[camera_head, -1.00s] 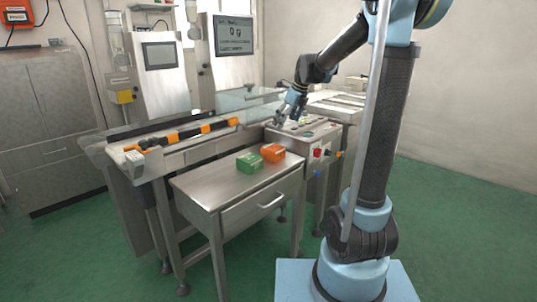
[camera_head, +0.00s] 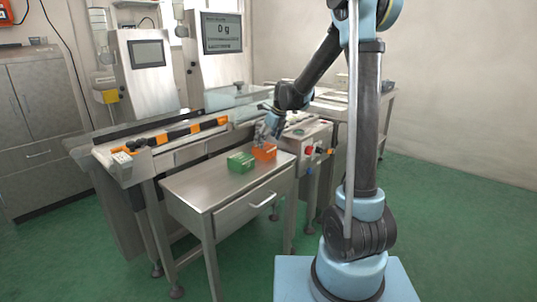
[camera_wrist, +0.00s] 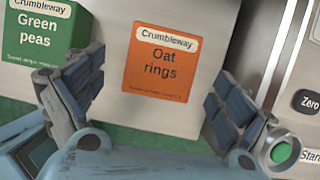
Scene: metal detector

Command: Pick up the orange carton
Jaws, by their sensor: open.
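The orange carton (camera_head: 265,153) stands on the steel side table (camera_head: 205,190), near its back right corner. In the wrist view the orange carton (camera_wrist: 158,72) is labelled "Crumbleway Oat rings" and lies between my fingers, with a gap on each side. My gripper (camera_head: 262,136) is open and comes down at the carton from above and behind. In the wrist view my gripper (camera_wrist: 155,100) shows both fingers spread and empty.
A green carton (camera_head: 240,162), labelled "Green peas" in the wrist view (camera_wrist: 40,32), stands just left of the orange one. A control panel with buttons (camera_head: 306,146) is close on the right. The table's front left is clear.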

